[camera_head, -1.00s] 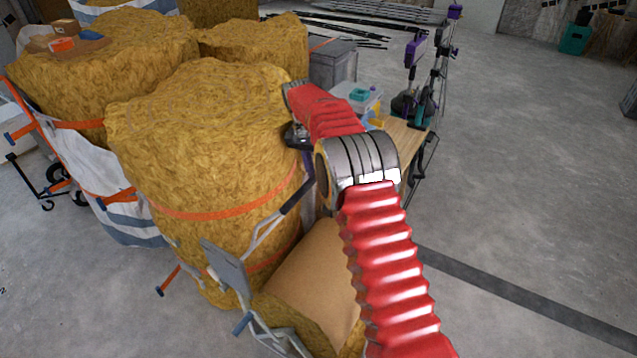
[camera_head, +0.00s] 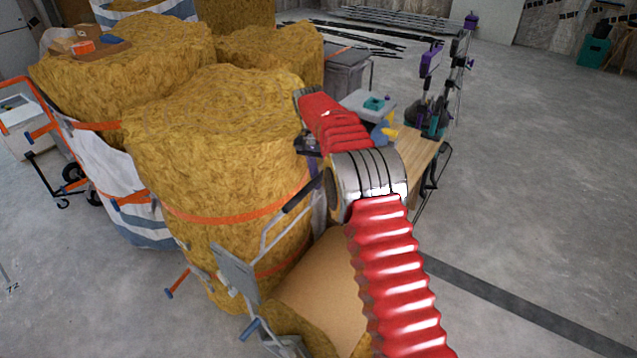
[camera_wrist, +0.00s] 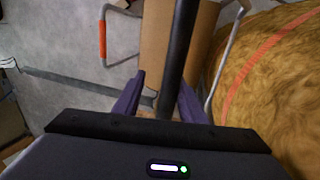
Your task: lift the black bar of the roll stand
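The roll stand (camera_head: 235,268) is a grey metal frame at the lower middle of the head view, holding a brown roll (camera_head: 325,285). Its black bar (camera_head: 302,193) slants up toward my arm. In the wrist view, the black bar (camera_wrist: 179,55) runs from the top edge down between the purple fingers of my gripper (camera_wrist: 162,82). The fingers are apart, with a gap left of the bar; the right finger is close to it. Whether either finger touches it is unclear. In the head view my gripper is mostly hidden behind my red-sleeved arm.
Large yellow insulation rolls (camera_head: 215,140) with orange straps stand close to the left of my arm. A wooden worktable (camera_head: 410,165) with tools is behind it on the right. A wheeled cart (camera_head: 60,175) stands far left. The floor (camera_head: 530,200) at right is mostly clear.

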